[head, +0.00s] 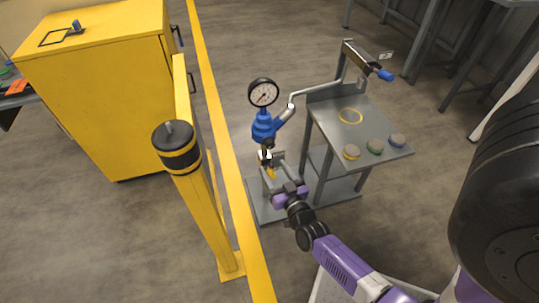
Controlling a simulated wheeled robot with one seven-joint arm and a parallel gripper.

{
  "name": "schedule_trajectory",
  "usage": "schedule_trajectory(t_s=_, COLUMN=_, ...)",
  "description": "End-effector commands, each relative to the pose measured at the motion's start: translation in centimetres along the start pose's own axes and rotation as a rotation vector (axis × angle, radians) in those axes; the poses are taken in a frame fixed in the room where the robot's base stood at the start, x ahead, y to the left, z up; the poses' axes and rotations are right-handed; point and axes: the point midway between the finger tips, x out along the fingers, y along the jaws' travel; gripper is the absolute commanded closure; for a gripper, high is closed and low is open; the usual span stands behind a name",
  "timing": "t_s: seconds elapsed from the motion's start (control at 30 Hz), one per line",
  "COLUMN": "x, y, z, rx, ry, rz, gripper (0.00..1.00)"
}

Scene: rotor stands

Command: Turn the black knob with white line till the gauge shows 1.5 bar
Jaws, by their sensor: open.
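A round gauge (263,93) with a black rim and white dial stands on top of a blue regulator body (264,127). Its needle is too small to read surely. A dark part (267,145) below the blue body looks like the black knob; its white line cannot be made out. My gripper (271,168) is just below it, at the end of my purple and black arm, with its jaws open. A small yellow part shows between the jaws. I cannot tell whether the fingers touch the knob, as the view there is small and crowded.
A grey pipe (317,89) runs from the regulator toward a grey stand (375,130) with yellow, green and blue-marked buttons. A blue-handled lever (385,75) is at its back. A yellow post (205,210) and yellow cabinet (105,95) stand left.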

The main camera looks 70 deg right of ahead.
Motion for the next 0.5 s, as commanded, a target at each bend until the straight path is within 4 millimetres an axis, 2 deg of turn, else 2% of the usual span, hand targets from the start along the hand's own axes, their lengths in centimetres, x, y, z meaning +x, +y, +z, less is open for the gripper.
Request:
schedule_trajectory(t_s=0.03, x=1.7, y=1.0, z=1.4, rx=0.015, ry=0.011, rz=0.038, gripper=0.43)
schedule_trajectory(t_s=0.1, x=3.2, y=2.1, z=2.0, rx=0.030, ry=0.020, rz=0.079, gripper=0.43)
schedule_trajectory(t_s=0.23, x=4.8, y=3.2, z=2.6, rx=0.047, ry=0.029, rz=0.121, gripper=0.43)
schedule_trajectory(t_s=0.5, x=7.8, y=3.8, z=2.7, rx=0.051, ry=0.033, rz=0.130, gripper=0.43)
